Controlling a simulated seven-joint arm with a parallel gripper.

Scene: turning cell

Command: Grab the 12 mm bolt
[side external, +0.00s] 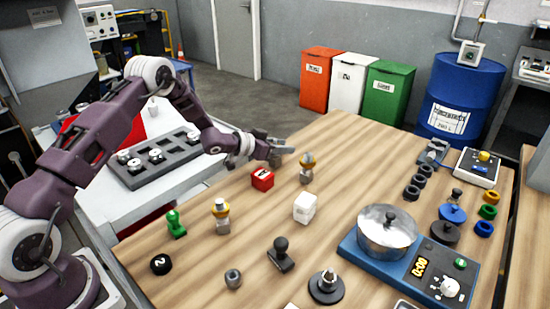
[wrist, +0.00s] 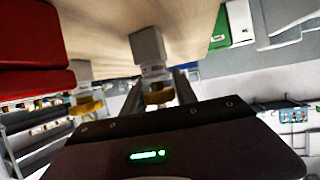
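A bolt-like part with a grey block-shaped base and a yellow collar (side external: 307,168) stands upright on the wooden table. It shows in the wrist view (wrist: 149,52), in line with the gap between my fingers. A mark on its base is too blurred to read. My gripper (side external: 286,149) is open and empty, just left of this part near its top, and seems apart from it. A second similar part (side external: 222,214) stands nearer the front left; a similar one shows left in the wrist view (wrist: 85,92). I cannot tell which is 12 mm.
A red block (side external: 262,179) sits just left of the part, below my gripper. A white cube (side external: 304,207), a dark knobbed piece (side external: 281,254) and a green piece (side external: 176,224) stand nearby. A pot (side external: 387,231) on a blue scale stands right. The table's back edge is clear.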

